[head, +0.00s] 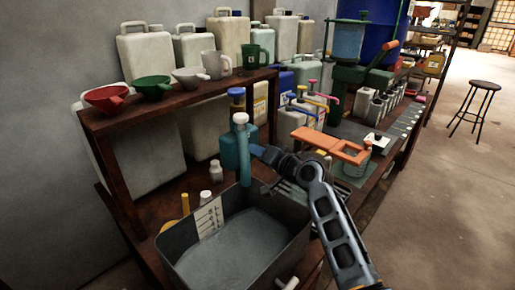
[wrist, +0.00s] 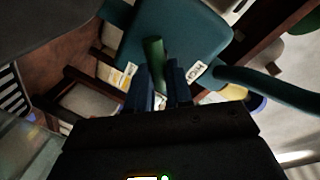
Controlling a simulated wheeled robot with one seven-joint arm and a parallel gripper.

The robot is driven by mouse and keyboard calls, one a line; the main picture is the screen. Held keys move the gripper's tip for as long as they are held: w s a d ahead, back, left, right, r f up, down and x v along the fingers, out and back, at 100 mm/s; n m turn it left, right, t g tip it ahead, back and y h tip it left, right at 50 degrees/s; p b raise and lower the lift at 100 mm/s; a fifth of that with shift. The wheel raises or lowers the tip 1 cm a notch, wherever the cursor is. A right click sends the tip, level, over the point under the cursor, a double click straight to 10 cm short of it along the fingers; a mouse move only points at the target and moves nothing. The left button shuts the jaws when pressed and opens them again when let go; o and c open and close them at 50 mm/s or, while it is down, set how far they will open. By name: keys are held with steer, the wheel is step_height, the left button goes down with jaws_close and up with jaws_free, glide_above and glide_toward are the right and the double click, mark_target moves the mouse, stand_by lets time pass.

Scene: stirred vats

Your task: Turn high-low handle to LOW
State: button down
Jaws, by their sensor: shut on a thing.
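The stirrer's teal body (head: 235,152) stands upright at the far edge of the grey vat (head: 180,262) in the head view. In the wrist view the same teal body (wrist: 176,25) fills the top middle. The dark green high-low handle (wrist: 153,50) sticks out from it between the blue fingers of my gripper (wrist: 157,84), which is shut on it. A white label (wrist: 196,71), seemingly reading HIGH, is to the right. In the head view my gripper (head: 262,154) touches the stirrer's right side and the handle is hidden.
A brown shelf (head: 165,105) with funnels and jugs stands behind the vat. A small white bottle (head: 216,171) is beside the stirrer. An orange clamp-like thing (head: 330,145) and pump bottles (head: 305,105) are to the right. The floor (head: 450,190) at right is open.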

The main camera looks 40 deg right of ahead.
steer(key=shift+d+f+m+y+p, duration=0.15)
steer(key=shift+m+y+p, duration=0.3)
steer(key=shift+m, duration=0.7)
steer(key=shift+f+m+y+p, duration=0.15)
steer(key=shift+m+p, duration=0.4)
steer(key=shift+m, duration=0.55)
steer(key=shift+d+f+m+y+p, duration=0.1)
steer(key=shift+m+y+p, duration=0.35)
steer(key=shift+m, duration=0.7)
steer(key=c, duration=1)
jaws_free()
steer(key=shift+c, duration=0.2)
steer(key=shift+s, duration=0.1)
steer(key=s+r, duration=0.1)
steer(key=s, duration=0.6)
steer(key=shift+s+d+r+b, duration=0.15)
steer(key=shift+s+r+b, duration=0.1)
steer(key=shift+b, duration=0.15)
